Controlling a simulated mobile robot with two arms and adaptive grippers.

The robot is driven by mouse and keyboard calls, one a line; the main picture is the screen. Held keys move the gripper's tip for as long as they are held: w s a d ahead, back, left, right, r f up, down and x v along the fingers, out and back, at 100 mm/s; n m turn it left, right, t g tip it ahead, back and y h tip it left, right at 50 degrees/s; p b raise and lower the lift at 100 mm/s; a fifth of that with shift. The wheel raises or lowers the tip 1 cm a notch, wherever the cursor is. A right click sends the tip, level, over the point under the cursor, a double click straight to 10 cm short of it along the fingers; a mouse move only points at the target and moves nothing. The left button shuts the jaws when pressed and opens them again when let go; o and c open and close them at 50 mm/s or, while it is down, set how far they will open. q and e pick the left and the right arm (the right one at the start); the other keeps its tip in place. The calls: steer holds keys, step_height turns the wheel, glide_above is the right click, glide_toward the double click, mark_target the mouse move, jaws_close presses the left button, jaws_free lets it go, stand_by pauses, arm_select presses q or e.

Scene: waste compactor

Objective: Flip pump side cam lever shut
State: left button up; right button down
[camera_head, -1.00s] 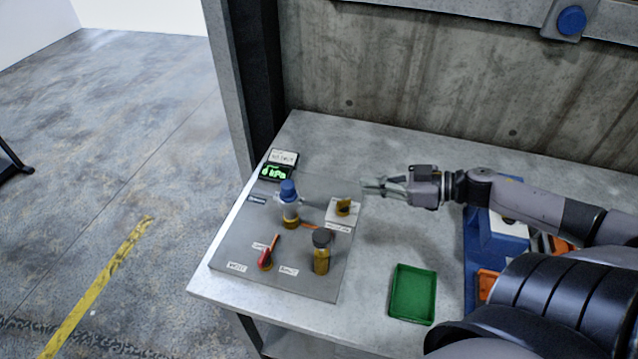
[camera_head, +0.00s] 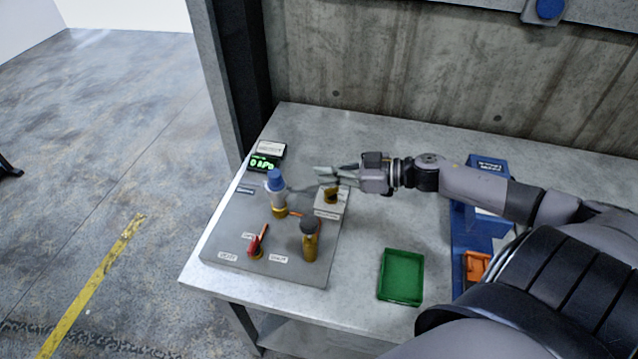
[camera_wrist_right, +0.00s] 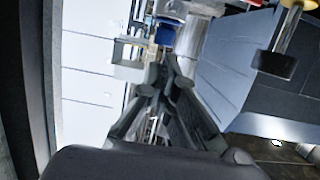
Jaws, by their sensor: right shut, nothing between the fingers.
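A grey panel (camera_head: 225,230) on the table carries a clear fitting with a blue cap (camera_head: 275,180) and a brass fitting with a black cap (camera_head: 310,240). A thin orange lever (camera_head: 297,215) shows beside the blue-capped fitting. A red-handled lever (camera_head: 255,245) is at the panel's front, with another thin orange piece (camera_head: 263,231) by it. I cannot tell which is the pump side cam lever. My right gripper (camera_head: 322,175) is shut and empty, behind a pale block with a yellow-black knob (camera_head: 331,194); its fingers also show in the right wrist view (camera_wrist_right: 160,95). My left gripper is out of view.
A display (camera_head: 263,162) reading about 0 kPa stands at the panel's back. A green tray (camera_head: 401,277) lies right of the panel, and a blue holder with an orange item (camera_head: 476,265) farther right. A concrete wall (camera_head: 420,80) closes the back. Bare table lies between panel and tray.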

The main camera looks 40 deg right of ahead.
mark_target(302, 193)
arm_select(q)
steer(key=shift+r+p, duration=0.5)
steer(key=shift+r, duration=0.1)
arm_select(e)
steer(key=f, duration=0.1)
steer(key=w+a+f, duration=0.1)
steer(key=f, duration=0.2)
steer(key=shift+w+a+f, duration=0.2)
steer(key=shift+w+f, duration=0.05)
arm_select(q)
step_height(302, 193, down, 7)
steer(key=b, duration=0.7)
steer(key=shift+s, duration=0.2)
arm_select(e)
steer(key=shift+s+d+f+t+y, duration=0.15)
steer(key=shift+f+t+y, duration=0.4)
steer(key=shift+f, duration=0.75)
steer(key=shift+s+d+f+t+y, duration=0.15)
steer(key=shift+f+t+y, duration=0.35)
steer(key=shift+f, duration=0.75)
